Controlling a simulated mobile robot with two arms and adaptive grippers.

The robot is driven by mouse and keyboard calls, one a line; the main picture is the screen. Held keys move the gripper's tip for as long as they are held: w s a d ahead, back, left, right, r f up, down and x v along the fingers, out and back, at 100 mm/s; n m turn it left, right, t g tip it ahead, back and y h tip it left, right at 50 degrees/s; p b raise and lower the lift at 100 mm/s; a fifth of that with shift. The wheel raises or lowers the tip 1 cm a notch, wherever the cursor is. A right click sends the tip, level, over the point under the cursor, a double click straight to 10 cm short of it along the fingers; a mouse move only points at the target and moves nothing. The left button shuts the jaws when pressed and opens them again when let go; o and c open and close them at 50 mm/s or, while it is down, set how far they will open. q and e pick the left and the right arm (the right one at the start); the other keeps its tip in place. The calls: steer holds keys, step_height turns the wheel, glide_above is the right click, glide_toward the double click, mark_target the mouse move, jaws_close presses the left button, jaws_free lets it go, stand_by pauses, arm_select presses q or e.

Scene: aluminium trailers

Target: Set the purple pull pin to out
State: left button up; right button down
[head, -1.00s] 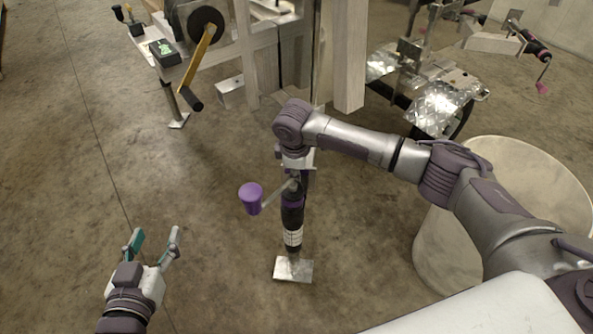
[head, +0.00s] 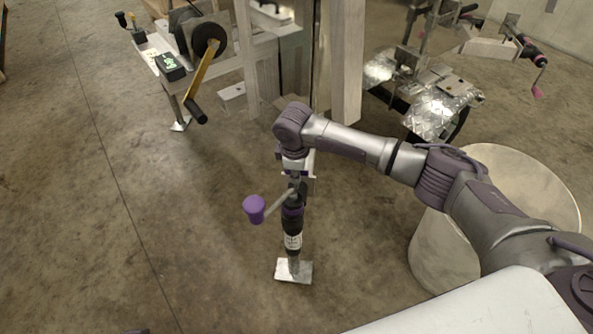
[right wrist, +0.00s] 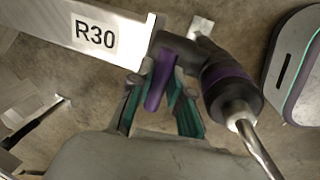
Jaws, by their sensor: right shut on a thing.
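The purple pull pin (right wrist: 158,80) shows in the right wrist view as a flat purple piece between the teal-padded fingers of my right gripper (right wrist: 155,92), which is shut on it. It lies beside the dark jack body (right wrist: 222,78) with its purple band. In the head view my right gripper (head: 295,162) is at the top of the upright jack (head: 292,222), below my wrist, and hides the pin. How far the pin is drawn out cannot be told. My left gripper is out of view; only a dark sliver shows at the bottom edge.
The jack's crank knob (head: 254,208) sticks out left, and its foot plate (head: 293,270) is at the floor. A white beam marked R30 (right wrist: 95,32) is beside the pin. A pale round drum (head: 450,250) stands right. Floor at left is clear.

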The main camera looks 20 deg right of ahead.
steer(key=shift+w+r, duration=0.15)
steer(key=shift+r, duration=0.05)
steer(key=c, duration=1.1)
jaws_free()
steer(key=shift+r, duration=0.1)
steer(key=shift+o, duration=0.2)
step_height(320, 180, up, 12)
steer(key=s+a, duration=0.1)
steer(key=s, duration=0.1)
steer(key=shift+s+f, duration=0.2)
